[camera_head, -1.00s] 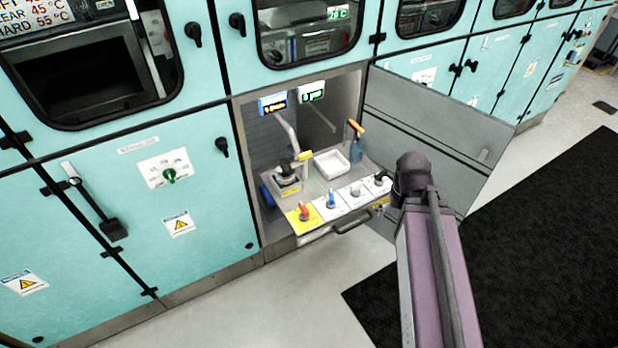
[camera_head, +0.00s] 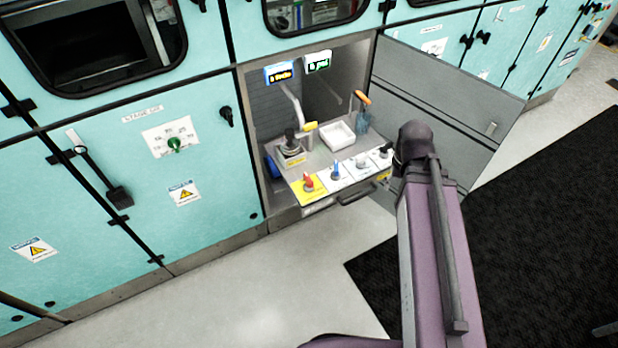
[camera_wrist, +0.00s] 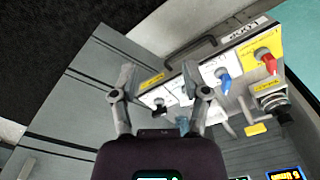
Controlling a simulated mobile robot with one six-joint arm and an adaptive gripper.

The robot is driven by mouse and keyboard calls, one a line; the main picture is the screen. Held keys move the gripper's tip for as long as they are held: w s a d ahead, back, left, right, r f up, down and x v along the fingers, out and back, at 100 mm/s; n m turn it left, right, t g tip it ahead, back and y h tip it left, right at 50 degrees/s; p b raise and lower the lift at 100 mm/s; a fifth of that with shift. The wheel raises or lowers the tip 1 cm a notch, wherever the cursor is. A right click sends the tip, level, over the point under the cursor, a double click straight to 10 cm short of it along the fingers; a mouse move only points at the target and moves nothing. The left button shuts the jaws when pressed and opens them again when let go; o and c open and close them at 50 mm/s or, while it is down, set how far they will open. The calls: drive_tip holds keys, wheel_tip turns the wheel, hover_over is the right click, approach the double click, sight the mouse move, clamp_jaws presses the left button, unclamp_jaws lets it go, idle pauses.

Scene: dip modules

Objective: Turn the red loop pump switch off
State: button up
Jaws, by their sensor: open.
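The red switch (camera_head: 308,183) sits on a yellow plate at the left end of a row of switches on the pull-out panel, and it shows at the upper right of the wrist view (camera_wrist: 269,63). A label on the panel's front edge reads "LOOP" (camera_wrist: 243,31). My gripper (camera_wrist: 158,78) is open, with nothing visible between its fingers. In the wrist view its fingers appear over the far end of the row from the red switch. In the head view my arm covers the gripper.
A blue switch (camera_head: 336,170) is beside the red one; grey and black switches follow toward my arm. A handle (camera_head: 357,194) runs along the panel front. A white tray (camera_head: 337,135), a valve (camera_head: 291,148) and an orange-topped bottle (camera_head: 362,115) stand behind. The open cabinet door (camera_head: 440,110) is at right.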

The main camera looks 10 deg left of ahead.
drive_tip(key=w+a+n, duration=0.4)
drive_tip(key=w+a, duration=0.4)
drive_tip(key=a, duration=0.5)
drive_tip(key=n+b, duration=0.1)
drive_tip(key=n, duration=0.2)
hover_over(309, 177)
drive_tip(key=shift+f, duration=0.7)
drive_tip(key=shift+f+b, duration=0.15)
drive_tip(key=shift+b, duration=0.2)
wheel_tip(309, 177, down, 14)
drive_tip(key=b, duration=1.3)
drive_tip(key=shift+r, duration=0.2)
drive_tip(key=shift+b, duration=0.3)
clamp_jaws()
